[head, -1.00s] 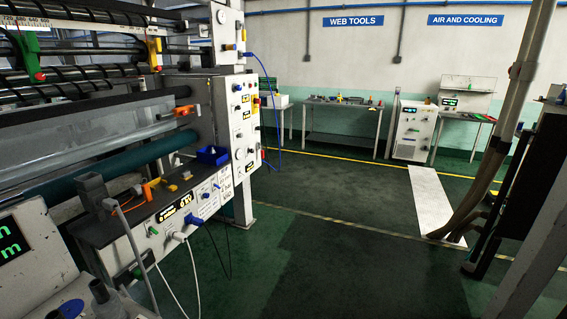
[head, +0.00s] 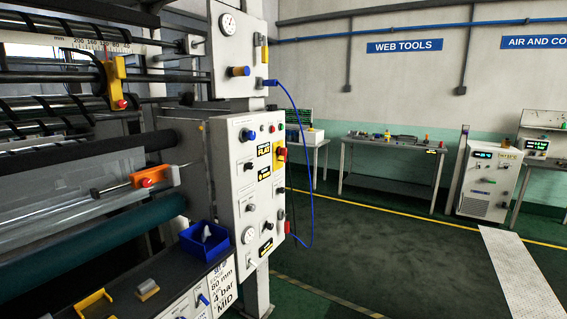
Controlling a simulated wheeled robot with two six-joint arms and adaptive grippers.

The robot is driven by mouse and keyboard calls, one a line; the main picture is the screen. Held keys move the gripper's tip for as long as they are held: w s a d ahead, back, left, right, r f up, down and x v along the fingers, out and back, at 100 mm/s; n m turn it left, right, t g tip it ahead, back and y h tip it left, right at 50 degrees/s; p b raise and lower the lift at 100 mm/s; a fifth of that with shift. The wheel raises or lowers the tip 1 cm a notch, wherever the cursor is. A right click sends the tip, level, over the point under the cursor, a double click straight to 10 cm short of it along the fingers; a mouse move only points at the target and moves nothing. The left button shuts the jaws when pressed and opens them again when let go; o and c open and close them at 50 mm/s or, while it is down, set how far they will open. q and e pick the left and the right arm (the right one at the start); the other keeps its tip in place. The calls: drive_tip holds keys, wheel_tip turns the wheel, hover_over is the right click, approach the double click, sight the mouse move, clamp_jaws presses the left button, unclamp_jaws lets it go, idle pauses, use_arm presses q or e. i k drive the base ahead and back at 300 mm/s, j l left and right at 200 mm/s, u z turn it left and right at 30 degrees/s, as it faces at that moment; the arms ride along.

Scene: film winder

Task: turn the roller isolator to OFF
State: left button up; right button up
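A tall light-grey control panel (head: 233,215) with several knobs, buttons and gauges stands on the winder's right end post. A red-and-yellow rotary switch (head: 281,153) sits on its upper right edge and looks like an isolator. Its label and setting are too small to read. A smaller red part (head: 287,227) is lower on the same edge; I cannot tell what it is. Neither of my grippers is in view.
A blue bin (head: 203,242) sits on the bench ledge left of the panel. A blue hose (head: 309,170) loops down beside the panel's right side. A work table (head: 385,170) and white chiller unit (head: 487,180) stand at the back wall.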

sight(282, 151)
drive_tip(key=u, duration=0.25)
drive_tip(key=i+l+u, duration=0.8)
drive_tip(key=l, duration=0.3)
drive_tip(key=i+l+u, duration=0.1)
drive_tip(key=l+u, duration=0.15)
drive_tip(key=l, duration=0.15)
